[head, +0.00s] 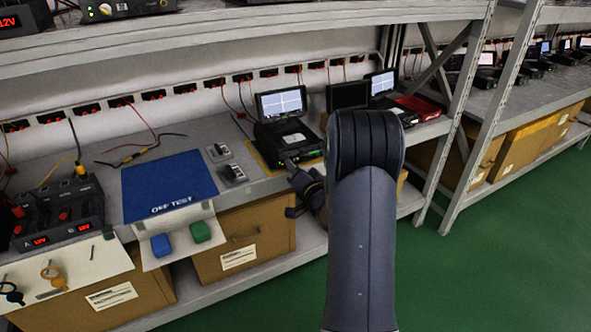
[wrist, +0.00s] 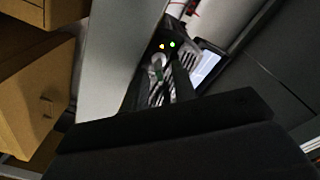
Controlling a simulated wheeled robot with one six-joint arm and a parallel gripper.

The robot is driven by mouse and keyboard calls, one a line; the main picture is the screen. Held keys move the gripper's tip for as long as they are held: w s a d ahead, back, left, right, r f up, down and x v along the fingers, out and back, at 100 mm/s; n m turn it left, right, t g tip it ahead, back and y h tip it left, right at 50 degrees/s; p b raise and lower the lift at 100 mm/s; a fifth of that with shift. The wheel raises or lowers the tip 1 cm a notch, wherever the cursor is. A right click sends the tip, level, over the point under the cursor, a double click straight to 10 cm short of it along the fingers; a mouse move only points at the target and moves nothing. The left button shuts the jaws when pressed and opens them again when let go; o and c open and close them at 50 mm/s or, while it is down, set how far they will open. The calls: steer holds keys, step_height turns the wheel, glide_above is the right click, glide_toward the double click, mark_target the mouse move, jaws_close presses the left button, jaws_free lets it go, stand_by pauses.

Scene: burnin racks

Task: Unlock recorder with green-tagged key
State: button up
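The recorder (head: 288,138) is a dark box with a lit screen (head: 282,103), standing on the bench shelf near the middle of the head view. In the wrist view its front shows a green and a yellow light (wrist: 167,45). My gripper (head: 300,190) is at the recorder's front edge, partly hidden by my arm. In the wrist view my dark fingers (wrist: 160,88) point at the recorder front, with a small pale grey round part between their tips. I cannot tell whether they hold a key. No green-tagged key can be made out. A yellow-tagged key (head: 53,276) and a black-tagged key (head: 12,293) hang at left.
A bare hook (head: 92,252) is on the same white panel. Green (head: 200,231) and blue (head: 161,246) blocks sit on another panel below the blue mat (head: 168,186). Small grey switches (head: 232,174) lie left of the recorder. A rack post (head: 470,95) stands at right.

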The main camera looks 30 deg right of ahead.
steer(key=shift+s, duration=0.1)
steer(key=s+p, duration=0.1)
steer(key=s, duration=0.9)
steer(key=shift+s+p, duration=0.3)
steer(key=shift+s, duration=0.05)
steer(key=shift+w, duration=0.1)
steer(key=w+n+b, duration=0.1)
steer(key=w+b, duration=0.1)
steer(key=w, duration=0.8)
steer(key=shift+w, duration=0.35)
